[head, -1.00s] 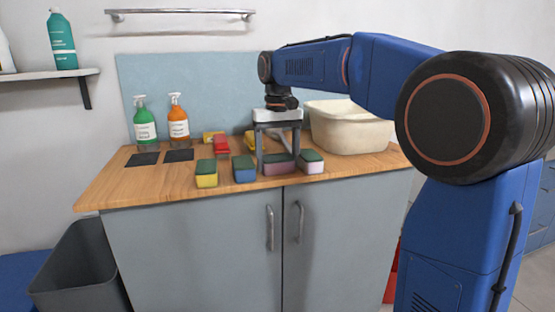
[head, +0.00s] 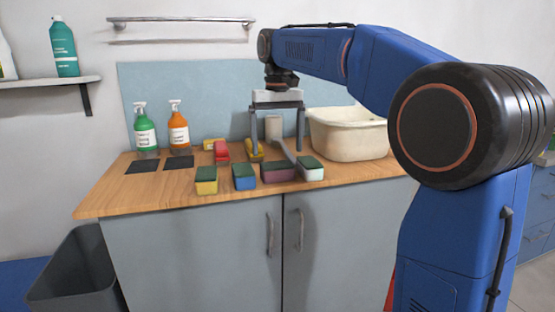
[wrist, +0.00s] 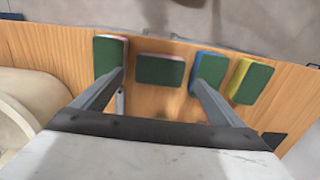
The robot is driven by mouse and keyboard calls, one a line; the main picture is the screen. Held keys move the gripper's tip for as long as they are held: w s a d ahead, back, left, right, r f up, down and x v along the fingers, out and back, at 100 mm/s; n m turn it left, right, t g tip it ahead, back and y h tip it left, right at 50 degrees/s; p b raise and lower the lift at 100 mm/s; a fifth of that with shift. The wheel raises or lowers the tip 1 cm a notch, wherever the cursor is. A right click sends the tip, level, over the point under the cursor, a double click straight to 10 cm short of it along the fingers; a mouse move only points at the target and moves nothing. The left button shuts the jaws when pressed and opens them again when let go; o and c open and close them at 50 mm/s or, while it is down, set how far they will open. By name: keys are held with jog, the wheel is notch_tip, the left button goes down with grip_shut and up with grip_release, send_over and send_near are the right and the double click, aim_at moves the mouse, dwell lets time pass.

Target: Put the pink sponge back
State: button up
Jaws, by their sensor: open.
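The pink sponge (head: 278,174), with a green top and a dusky pink side, lies lengthwise along the front of the wooden counter. It stands third from the left in a row of sponges. In the wrist view, its green top (wrist: 160,69) shows between my fingers. My gripper (head: 277,151) is open and empty, with its fingertips above and apart from the sponge. In the wrist view, my gripper (wrist: 158,79) has one finger on each side of it. A yellow sponge (head: 206,182), a blue sponge (head: 244,178) and a pale sponge (head: 312,170) share the row.
A cream basin (head: 348,135) stands at the right. Green (head: 145,130) and orange (head: 178,130) spray bottles stand at the back left, behind two dark squares (head: 142,166). Red (head: 222,151) and yellow (head: 254,152) items sit behind the row. The counter's front edge is close.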

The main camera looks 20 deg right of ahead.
aim_at(278, 165)
jog(key=shift+r, duration=2.5)
jog(key=shift+s, duration=0.1)
jog(key=s+d+f+t, duration=0.2)
jog(key=s+d+f, duration=0.1)
jog(key=s+f, duration=1.2)
jog(key=s+d+f+t, duration=0.2)
jog(key=s+d+f, duration=0.2)
jog(key=s+f, duration=1.1)
jog(key=s, duration=0.3)
jog(key=shift+t, duration=0.4)
